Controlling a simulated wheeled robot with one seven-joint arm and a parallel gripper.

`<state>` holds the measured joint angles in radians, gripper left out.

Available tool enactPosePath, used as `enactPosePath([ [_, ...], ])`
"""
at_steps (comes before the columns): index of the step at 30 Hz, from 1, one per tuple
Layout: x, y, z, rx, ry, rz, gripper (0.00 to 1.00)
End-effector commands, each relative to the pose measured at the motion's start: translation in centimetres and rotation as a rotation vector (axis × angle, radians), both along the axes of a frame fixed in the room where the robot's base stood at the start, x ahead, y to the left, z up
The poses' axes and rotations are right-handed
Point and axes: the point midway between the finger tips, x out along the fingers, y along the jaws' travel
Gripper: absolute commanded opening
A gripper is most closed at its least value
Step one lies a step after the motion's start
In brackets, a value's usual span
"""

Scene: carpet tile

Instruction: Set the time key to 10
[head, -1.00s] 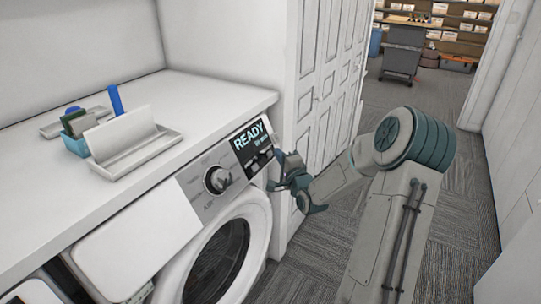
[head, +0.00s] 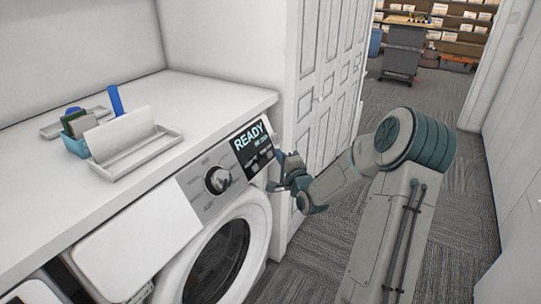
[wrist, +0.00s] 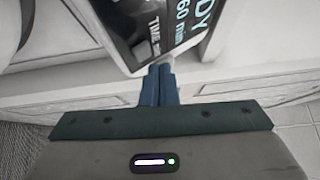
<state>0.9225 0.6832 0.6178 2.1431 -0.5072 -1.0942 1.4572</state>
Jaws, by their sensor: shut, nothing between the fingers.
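The washer's dark display panel (head: 252,142) reads READY in the head view. In the wrist view the panel (wrist: 138,20) shows "60 min" and a TIME label (wrist: 154,34), both turned sideways. The key itself is too small to make out in the head view. My gripper (head: 275,170) is at the right end of the washer front, just beside the panel's lower right. In the wrist view its fingertips (wrist: 160,69) are together, with nothing between them, at the panel's lower edge. I cannot tell whether they touch it.
A round dial (head: 217,180) is left of the panel, above the washer's round door (head: 218,262). The white counter (head: 205,95) above holds a tray (head: 145,152) with papers and a blue holder (head: 75,147). A panelled white door (head: 325,85) stands close behind my gripper. Carpet lies open at right.

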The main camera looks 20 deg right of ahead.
Motion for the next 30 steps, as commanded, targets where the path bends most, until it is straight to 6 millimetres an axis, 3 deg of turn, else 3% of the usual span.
enactPosePath([
  [30,0.61,0.49,-0.4,0.001,0.0,0.0,0.0],
])
